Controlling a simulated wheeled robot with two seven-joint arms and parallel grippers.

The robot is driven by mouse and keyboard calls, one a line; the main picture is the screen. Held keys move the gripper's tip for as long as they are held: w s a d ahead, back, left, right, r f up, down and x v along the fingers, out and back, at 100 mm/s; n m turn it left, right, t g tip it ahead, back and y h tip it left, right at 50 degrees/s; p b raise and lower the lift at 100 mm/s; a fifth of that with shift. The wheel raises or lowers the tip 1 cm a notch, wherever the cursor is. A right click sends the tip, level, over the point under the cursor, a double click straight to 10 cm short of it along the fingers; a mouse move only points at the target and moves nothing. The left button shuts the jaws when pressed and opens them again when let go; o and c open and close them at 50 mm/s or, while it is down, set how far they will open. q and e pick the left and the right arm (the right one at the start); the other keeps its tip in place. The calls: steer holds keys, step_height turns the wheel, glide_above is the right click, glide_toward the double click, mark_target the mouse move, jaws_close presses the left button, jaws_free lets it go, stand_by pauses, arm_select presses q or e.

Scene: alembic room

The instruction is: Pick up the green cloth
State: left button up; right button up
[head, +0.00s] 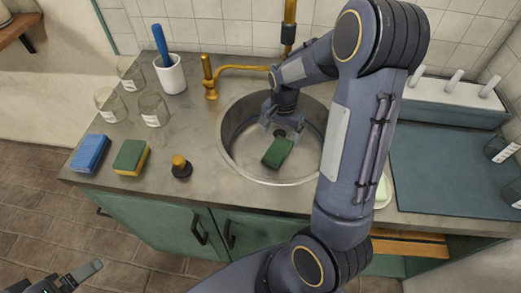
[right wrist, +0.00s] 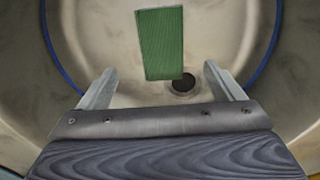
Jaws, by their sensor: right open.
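The green cloth (head: 278,153) is a dark green, folded-looking rectangle in the round metal sink (head: 226,150). In the right wrist view the cloth (right wrist: 160,43) shows ribbed green beyond my fingertips, close to the dark drain hole (right wrist: 184,84). My right gripper (head: 284,124) reaches down into the sink, just behind the cloth. In the right wrist view its fingers (right wrist: 161,78) are apart with nothing between them. My left gripper (head: 84,275) shows only partly at the lower left, away from the counter; its opening is unclear.
A blue sponge (head: 91,152), a green-and-yellow sponge (head: 131,156) and a black stopper with a brass knob (head: 181,168) lie left of the sink. Glass jars, a white cup (head: 170,75) and a brass faucet (head: 236,68) stand behind. A rack (head: 455,103) stands right.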

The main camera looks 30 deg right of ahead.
mark_target(278, 149)
step_height(278, 149, down, 8)
steer(key=shift+w+a+r, duration=0.15)
steer(key=c, duration=1.1)
steer(key=shift+o, duration=0.2)
steer(key=shift+r, duration=0.25)
